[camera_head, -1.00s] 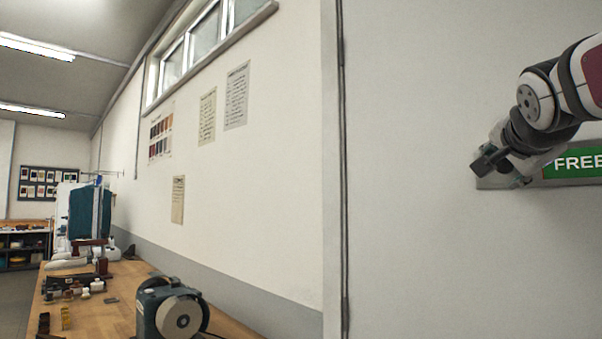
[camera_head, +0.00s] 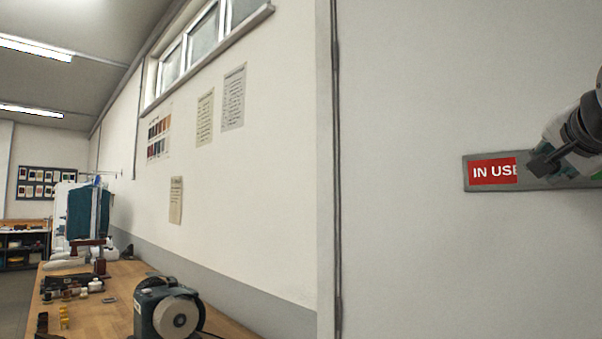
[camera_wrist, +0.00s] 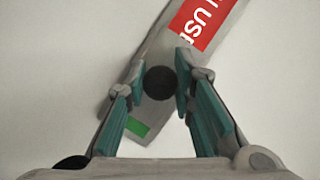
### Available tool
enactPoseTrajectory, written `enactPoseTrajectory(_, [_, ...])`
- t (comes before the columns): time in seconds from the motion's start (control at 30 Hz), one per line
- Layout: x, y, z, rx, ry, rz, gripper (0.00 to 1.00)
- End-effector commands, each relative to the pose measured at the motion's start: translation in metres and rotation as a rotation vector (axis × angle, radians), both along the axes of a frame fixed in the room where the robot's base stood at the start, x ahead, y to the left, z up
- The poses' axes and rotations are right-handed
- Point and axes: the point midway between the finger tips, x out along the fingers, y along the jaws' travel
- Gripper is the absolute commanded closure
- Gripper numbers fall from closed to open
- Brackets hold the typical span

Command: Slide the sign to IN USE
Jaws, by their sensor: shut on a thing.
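The sign is a grey plate (camera_head: 500,188) on the pale door or panel at the right of the head view. Its red IN USE panel (camera_head: 490,171) shows at the left, with the end of the last letter hidden by my gripper (camera_head: 545,162). The wrist view shows the red panel (camera_wrist: 203,22) above and a small patch of green (camera_wrist: 137,127) below. A round dark knob (camera_wrist: 160,83) sits on the plate between them. My gripper (camera_wrist: 152,83) is shut on the knob, a teal-padded finger on each side. Most of the green part is hidden.
A dark vertical seam (camera_head: 337,160) divides the pale panel from the wall at left. A wooden workbench (camera_head: 105,310) with a grinder-like machine (camera_head: 168,308) and small items stands at lower left. The panel's face left of the sign is clear.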

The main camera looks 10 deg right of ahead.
Motion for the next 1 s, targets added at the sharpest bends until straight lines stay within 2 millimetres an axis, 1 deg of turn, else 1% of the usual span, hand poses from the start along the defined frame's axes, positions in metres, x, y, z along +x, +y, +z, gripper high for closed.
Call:
enactPoseTrajectory(0.03, [-0.008, -0.005, 0.001, 0.002, -0.002, 0.000, 1.00])
enactPoseTrajectory(0.13, [-0.016, -0.012, 0.000, 0.001, -0.001, 0.001, 1.00])
enactPoseTrajectory(0.47, [-0.020, -0.016, -0.001, 0.001, 0.001, -0.002, 1.00])
enactPoseTrajectory(0.5, [-0.020, -0.016, -0.001, 0.002, 0.001, -0.004, 0.75])
enactPoseTrajectory(0.6, [-0.020, -0.016, -0.001, 0.002, 0.001, -0.004, 0.56])
enactPoseTrajectory(0.87, [-0.019, -0.015, -0.001, 0.001, 0.000, -0.001, 0.56])
enactPoseTrajectory(1.0, [-0.025, -0.012, 0.002, 0.001, -0.002, -0.001, 0.56])
